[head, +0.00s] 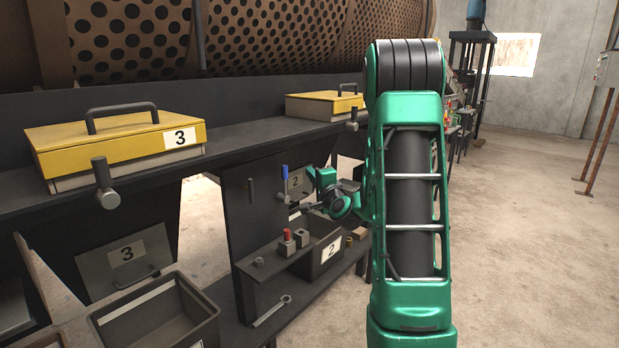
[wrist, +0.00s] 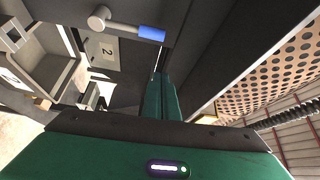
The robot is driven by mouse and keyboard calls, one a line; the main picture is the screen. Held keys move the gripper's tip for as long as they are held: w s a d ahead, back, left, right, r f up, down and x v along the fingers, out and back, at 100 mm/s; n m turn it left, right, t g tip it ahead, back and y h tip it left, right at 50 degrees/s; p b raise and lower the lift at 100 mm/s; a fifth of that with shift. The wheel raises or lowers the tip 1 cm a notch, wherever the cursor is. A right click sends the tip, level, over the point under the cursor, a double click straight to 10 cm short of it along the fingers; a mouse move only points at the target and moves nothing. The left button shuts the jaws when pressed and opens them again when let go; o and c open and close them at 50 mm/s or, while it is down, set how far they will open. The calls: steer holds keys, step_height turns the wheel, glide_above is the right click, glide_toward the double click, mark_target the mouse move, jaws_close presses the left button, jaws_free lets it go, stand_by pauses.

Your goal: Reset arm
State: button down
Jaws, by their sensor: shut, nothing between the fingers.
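My green arm (head: 408,200) rises in the right middle of the head view and bends at a dark joint at the top. Its far end reaches left towards the dark frame under the drum. My gripper (head: 293,210) shows small there, close to an upright dark panel (head: 250,225); whether it touches anything cannot be told. In the wrist view the green fingers (wrist: 161,97) are together with nothing between them. A lever with a blue handle (wrist: 151,33) stands near the fingers; it also shows in the head view (head: 285,180).
A perforated drum (head: 280,35) lies behind the bench. Yellow lids (head: 110,148) and (head: 325,104) sit on it. A low shelf holds a red-topped item (head: 287,243), a wrench (head: 271,311) and a bin marked 2 (head: 327,258). The floor at right (head: 520,240) is clear.

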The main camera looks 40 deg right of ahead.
steer(key=shift+a, duration=0.1)
stand_by(0.6)
steer(key=s+a+f+n+g+y, duration=0.3)
steer(key=s+a+n, duration=0.15)
steer(key=a, duration=0.25)
steer(key=s+a+f+n+g+y, duration=0.3)
steer(key=s+a+n+g, duration=0.1)
steer(key=a+n, duration=0.2)
steer(key=s+a+f+n+g, duration=0.1)
steer(key=s+a+g, duration=0.1)
steer(key=s, duration=0.8)
steer(key=s+a+n+g, duration=0.2)
steer(key=s+g, duration=0.3)
steer(key=s, duration=0.6)
steer(key=s+a+f+n+g, duration=0.1)
steer(key=s+a+g, duration=0.2)
steer(key=s, duration=0.8)
steer(key=shift+s+f+g+y, duration=0.2)
steer(key=shift+f+g+y, duration=0.1)
steer(key=shift+f, duration=0.05)
steer(key=shift+w+f, duration=0.25)
steer(key=shift+w, duration=0.4)
